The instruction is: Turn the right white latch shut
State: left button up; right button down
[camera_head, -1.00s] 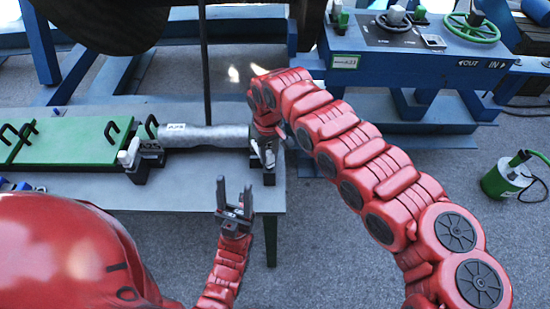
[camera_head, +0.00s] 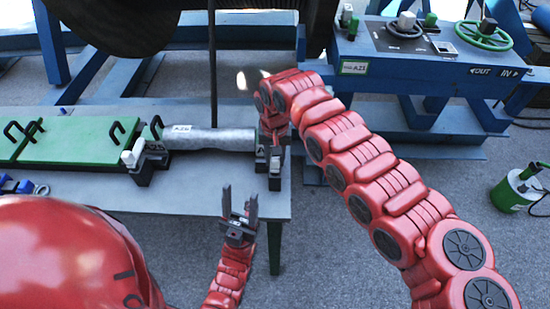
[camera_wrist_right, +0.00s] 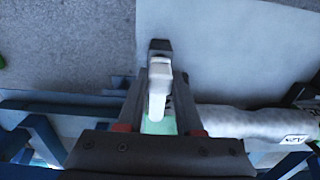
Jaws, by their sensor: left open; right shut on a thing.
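The right white latch (camera_wrist_right: 158,88) shows in the right wrist view between the fingers of my right gripper (camera_wrist_right: 161,75), which is shut on it. In the head view my right gripper (camera_head: 270,145) reaches down at the right end of the silver cylinder (camera_head: 210,139), and the latch there is mostly hidden by it. The left white latch (camera_head: 131,155) stands at the cylinder's left end. My left gripper (camera_head: 239,203) is open and empty, in front of the table's edge, with its fingers pointing up the picture.
The grey table (camera_head: 185,190) also carries green plates (camera_head: 80,140) with black handles, left of the cylinder. A blue control bench (camera_head: 425,65) stands at the back right. A thin dark pole (camera_head: 212,70) rises behind the cylinder. A green-and-white canister (camera_head: 515,190) stands on the floor at right.

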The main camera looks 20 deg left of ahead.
dwell(0.3)
jog(key=c, duration=0.6)
grip_release()
jog(key=shift+o, duration=0.2)
notch_tip(320, 180, up, 8)
jog(key=shift+f+b, duration=0.1)
jog(key=shift+b, duration=1.05)
notch_tip(320, 180, up, 10)
jog(key=shift+f, duration=0.15)
